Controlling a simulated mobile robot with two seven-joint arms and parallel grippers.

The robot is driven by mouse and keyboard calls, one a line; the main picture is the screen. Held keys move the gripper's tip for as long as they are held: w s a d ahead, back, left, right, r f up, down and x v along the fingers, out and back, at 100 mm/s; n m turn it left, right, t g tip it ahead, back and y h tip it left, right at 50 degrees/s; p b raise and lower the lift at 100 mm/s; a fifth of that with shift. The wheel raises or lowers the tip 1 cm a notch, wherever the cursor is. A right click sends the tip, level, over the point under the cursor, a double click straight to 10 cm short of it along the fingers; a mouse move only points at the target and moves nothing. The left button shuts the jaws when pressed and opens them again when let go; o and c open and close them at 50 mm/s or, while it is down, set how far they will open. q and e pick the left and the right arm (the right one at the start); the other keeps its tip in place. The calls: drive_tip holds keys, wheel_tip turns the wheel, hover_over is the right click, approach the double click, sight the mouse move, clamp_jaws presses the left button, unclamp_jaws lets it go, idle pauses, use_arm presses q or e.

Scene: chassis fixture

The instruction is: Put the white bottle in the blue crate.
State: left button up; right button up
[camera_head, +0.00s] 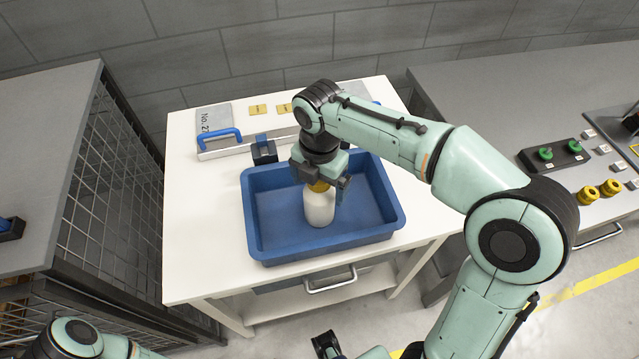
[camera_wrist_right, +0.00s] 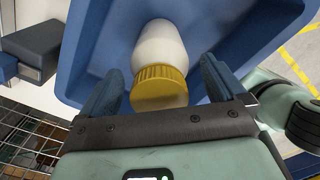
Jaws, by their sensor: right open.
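The white bottle (camera_head: 319,207) with a yellow cap stands upright inside the blue crate (camera_head: 283,247) on the white table. My right gripper (camera_head: 327,183) is just above it, with its fingers around the cap's level. In the right wrist view the bottle (camera_wrist_right: 159,46) and its yellow cap lie between the two spread fingers of the right gripper (camera_wrist_right: 160,90). The fingers show gaps to the cap on both sides. The crate (camera_wrist_right: 90,40) fills much of that view. My left gripper (camera_head: 327,343) is at the bottom edge, partly cut off.
A grey panel with a blue handle (camera_head: 220,137) lies behind the crate. A dark block with a blue top (camera_head: 263,150) stands at the crate's back edge. A grey bench at right holds green knobs (camera_head: 546,153) and yellow knobs (camera_head: 588,195). A wire cage (camera_head: 120,190) stands at left.

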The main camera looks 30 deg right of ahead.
use_arm(q)
drive_tip(key=r+p, duration=0.1)
drive_tip(key=w+r+p, duration=0.1)
drive_tip(key=r, duration=0.1)
drive_tip(key=shift+w, duration=0.1)
use_arm(e)
wheel_tip(320, 180, up, 11)
drive_tip(key=shift+r, duration=0.15)
use_arm(q)
drive_tip(key=shift+f, duration=0.1)
